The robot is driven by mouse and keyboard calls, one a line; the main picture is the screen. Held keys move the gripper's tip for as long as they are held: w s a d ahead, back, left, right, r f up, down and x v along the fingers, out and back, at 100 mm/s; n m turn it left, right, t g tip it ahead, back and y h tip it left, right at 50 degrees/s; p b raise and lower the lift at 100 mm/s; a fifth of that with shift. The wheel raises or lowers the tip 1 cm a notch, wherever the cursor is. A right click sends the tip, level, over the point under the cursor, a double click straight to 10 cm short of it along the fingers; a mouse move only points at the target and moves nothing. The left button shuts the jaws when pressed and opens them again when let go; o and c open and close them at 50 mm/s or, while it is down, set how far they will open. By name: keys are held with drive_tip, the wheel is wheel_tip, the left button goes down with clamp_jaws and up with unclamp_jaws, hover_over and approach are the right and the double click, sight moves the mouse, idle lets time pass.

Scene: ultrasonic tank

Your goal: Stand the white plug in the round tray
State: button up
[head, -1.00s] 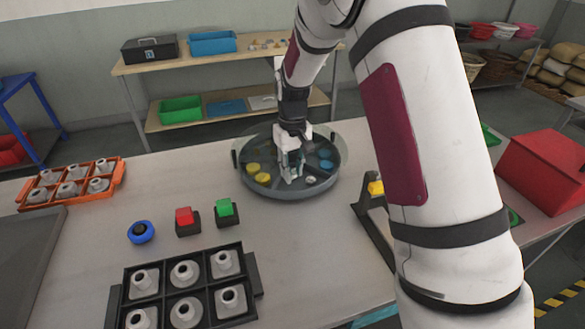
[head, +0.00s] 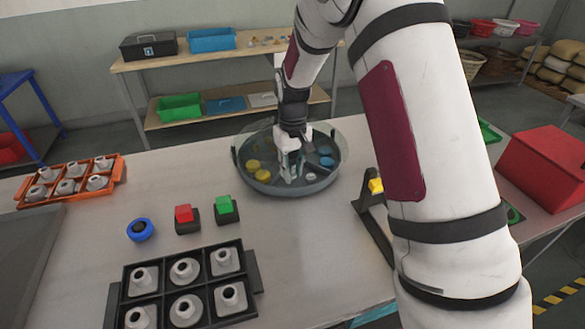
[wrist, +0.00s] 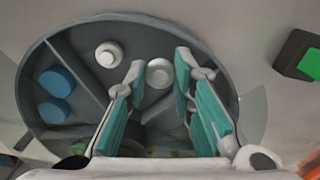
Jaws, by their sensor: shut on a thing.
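The round grey tray (head: 262,190) stands at the far middle of the table and has dividers. My gripper (head: 289,178) points down into it. In the wrist view my gripper (wrist: 157,76) is shut on a white plug (wrist: 159,73), whose round top shows between the teal fingertips. Its lower part is hidden, so I cannot tell whether it touches the tray floor. Another white round piece (wrist: 109,54) sits in the tray beside the fingers. Blue discs (wrist: 57,82) and yellow discs (head: 262,175) lie in other compartments.
A clear, see-through wall (head: 350,150) surrounds the tray. A black crate (head: 250,262) and an orange crate (head: 117,172) hold pale parts. A black stand with a yellow top (head: 376,186) is at the right.

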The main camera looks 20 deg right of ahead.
sight(293, 172)
drive_tip(key=shift+f, duration=0.4)
drive_tip(key=o, duration=0.8)
wheel_tip(293, 172, up, 12)
drive_tip(key=shift+r, duration=0.1)
idle(0.5)
